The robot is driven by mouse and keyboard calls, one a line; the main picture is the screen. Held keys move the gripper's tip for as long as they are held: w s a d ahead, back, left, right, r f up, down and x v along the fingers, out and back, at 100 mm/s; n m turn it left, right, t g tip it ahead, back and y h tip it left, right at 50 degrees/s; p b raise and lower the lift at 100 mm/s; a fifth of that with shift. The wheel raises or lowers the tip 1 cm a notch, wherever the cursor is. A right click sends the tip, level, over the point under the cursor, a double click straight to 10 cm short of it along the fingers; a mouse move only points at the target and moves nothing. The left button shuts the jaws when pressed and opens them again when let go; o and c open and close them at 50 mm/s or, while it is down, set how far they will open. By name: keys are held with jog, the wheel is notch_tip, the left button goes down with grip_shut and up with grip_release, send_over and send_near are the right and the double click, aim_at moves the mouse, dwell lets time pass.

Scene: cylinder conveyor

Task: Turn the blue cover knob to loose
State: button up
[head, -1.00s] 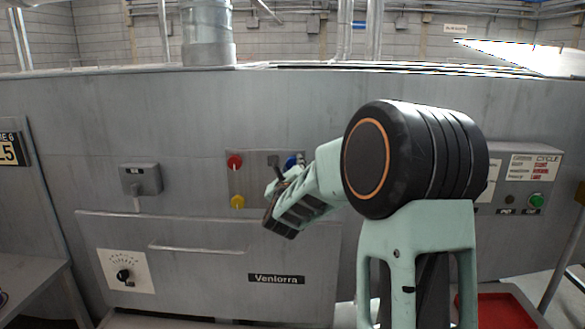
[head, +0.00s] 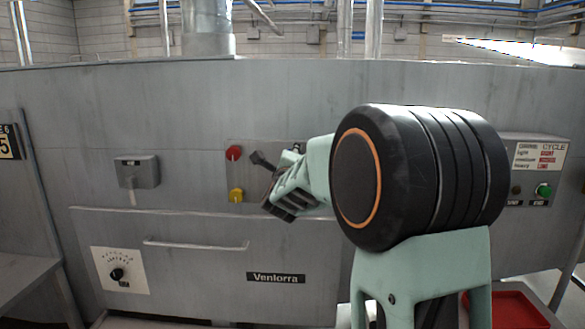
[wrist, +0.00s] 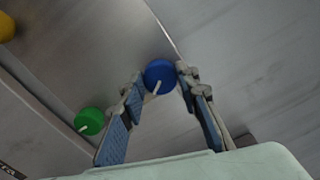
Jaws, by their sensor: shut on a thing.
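The blue cover knob (wrist: 159,73) shows in the wrist view, round with a white pointer that points down and slightly left in that picture. It is on the grey panel near a seam. My gripper (wrist: 161,80) has one finger on each side of it and is shut on it. In the head view my gripper (head: 278,172) is at the knob panel, tilted, and the arm and gripper hide the blue knob. The setting marks around the knob cannot be made out.
A green knob (wrist: 89,121) lies close to the left finger in the wrist view, with a yellow knob (wrist: 6,27) farther off. A red knob (head: 233,152) is left of the gripper. Below is a drawer front with a handle (head: 195,245). A red tray (head: 507,309) is lower right.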

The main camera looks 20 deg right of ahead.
jog(key=shift+d+n+p, duration=0.1)
jog(key=shift+n+p, duration=1.85)
jog(key=shift+n, duration=12.25)
jog(key=o, duration=1.2)
jog(key=shift+c, duration=0.2)
